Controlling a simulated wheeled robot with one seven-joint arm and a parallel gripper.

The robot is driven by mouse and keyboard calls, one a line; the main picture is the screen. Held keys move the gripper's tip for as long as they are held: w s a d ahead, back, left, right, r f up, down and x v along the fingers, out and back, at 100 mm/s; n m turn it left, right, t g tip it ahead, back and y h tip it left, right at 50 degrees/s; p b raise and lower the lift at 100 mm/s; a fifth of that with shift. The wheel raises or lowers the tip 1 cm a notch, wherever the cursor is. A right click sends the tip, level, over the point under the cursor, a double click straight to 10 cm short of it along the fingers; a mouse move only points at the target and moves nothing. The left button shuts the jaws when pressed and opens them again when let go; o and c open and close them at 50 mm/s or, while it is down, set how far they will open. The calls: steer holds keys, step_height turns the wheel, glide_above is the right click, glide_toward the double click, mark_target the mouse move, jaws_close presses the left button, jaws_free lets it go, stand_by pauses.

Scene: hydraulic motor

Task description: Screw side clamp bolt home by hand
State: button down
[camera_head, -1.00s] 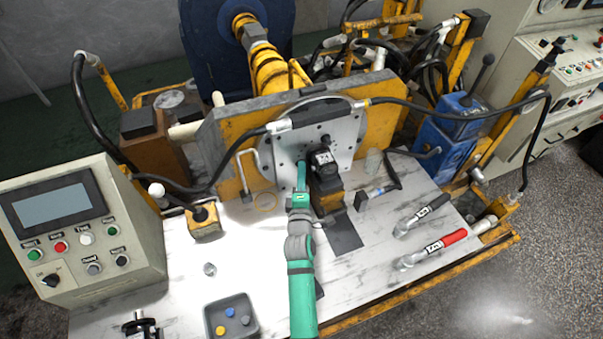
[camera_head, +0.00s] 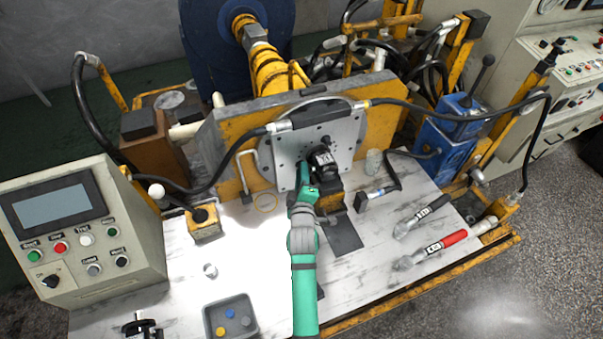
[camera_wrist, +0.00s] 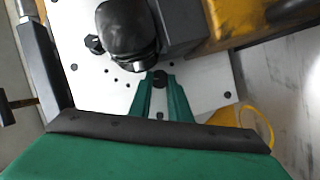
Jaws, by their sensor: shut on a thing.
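The black hydraulic motor (camera_head: 323,160) sits against the grey mounting plate (camera_head: 345,138). In the wrist view the motor (camera_wrist: 128,30) is a dark rounded body in front of the pale plate (camera_wrist: 80,85). My gripper (camera_head: 303,167) reaches to the motor's left side at the plate. In the wrist view my gripper's green fingers (camera_wrist: 159,84) are shut on a dark bolt (camera_wrist: 159,78) beside the motor. The bolt's shank and how deep it sits are hidden. A second dark bolt (camera_wrist: 94,43) shows on the motor's other side.
Two torque wrenches, one black-handled (camera_head: 422,216) and one red-handled (camera_head: 432,249), lie on the right of the table. A grey tray (camera_head: 209,322) with small coloured parts is at the front. A black hose (camera_head: 225,172) arches left of the plate.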

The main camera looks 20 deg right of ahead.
steer(key=c, duration=1.6)
jaws_free()
steer(key=shift+c, duration=0.2)
steer(key=shift+s, duration=0.1)
steer(key=v, duration=1)
steer(key=shift+s+a, duration=0.15)
steer(key=shift+s, duration=0.1)
steer(key=shift+c, duration=0.6)
